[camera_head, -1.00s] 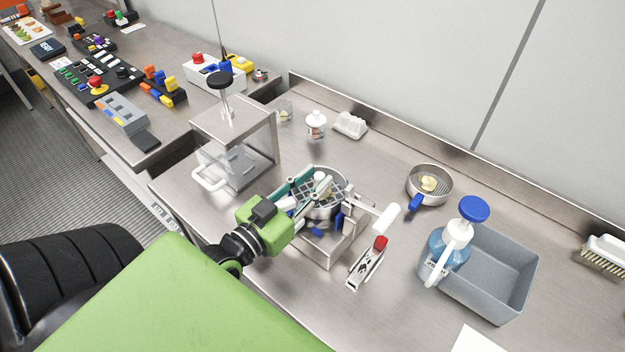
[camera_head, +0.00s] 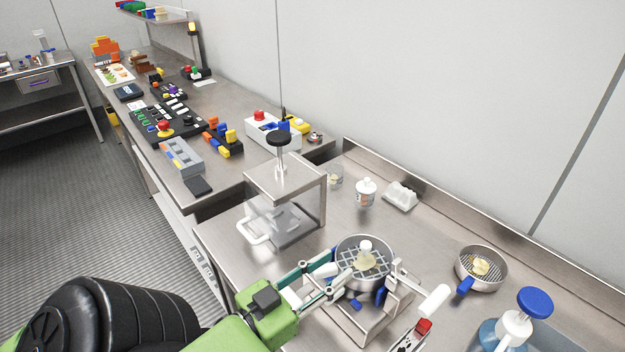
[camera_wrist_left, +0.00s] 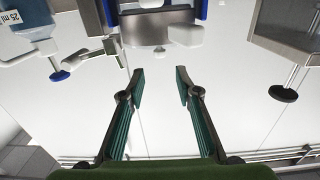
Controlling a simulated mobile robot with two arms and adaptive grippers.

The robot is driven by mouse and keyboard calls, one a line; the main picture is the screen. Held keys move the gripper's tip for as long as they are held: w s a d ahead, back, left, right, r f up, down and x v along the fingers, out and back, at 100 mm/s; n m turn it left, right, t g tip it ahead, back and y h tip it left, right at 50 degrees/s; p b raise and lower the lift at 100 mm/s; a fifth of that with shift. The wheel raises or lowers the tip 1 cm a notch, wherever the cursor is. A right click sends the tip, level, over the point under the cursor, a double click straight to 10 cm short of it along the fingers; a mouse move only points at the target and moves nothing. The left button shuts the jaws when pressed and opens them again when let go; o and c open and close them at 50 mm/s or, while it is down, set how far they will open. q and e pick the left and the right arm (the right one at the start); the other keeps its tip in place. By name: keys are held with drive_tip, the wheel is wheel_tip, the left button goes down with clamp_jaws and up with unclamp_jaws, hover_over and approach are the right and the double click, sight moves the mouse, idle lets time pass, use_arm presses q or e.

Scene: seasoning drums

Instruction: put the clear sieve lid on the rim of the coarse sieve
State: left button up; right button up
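The coarse sieve (camera_head: 346,262) is a round metal sieve with a wide grid, seated in a metal stand in front of me. A white knob (camera_head: 365,246) stands up over its middle. It appears to belong to the clear sieve lid, whose disc is hard to make out against the grid, so I cannot tell whether it sits evenly on the rim. My left gripper (camera_head: 338,269) is at the left side of the sieve, fingers spread. The left wrist view shows the two green-padded fingers (camera_wrist_left: 161,85) apart with nothing between them. My right gripper is not in view.
A fine sieve (camera_head: 480,255) with yellow lumps is at the right. A pump bottle (camera_head: 515,325) is at lower right. A metal press frame (camera_head: 285,185) stands left of the sieve. A small white jar (camera_head: 366,193) and a white block (camera_head: 400,196) stand behind.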

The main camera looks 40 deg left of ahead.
use_arm(q)
drive_tip(key=shift+s+a, duration=0.15)
drive_tip(key=shift+s, duration=1.9)
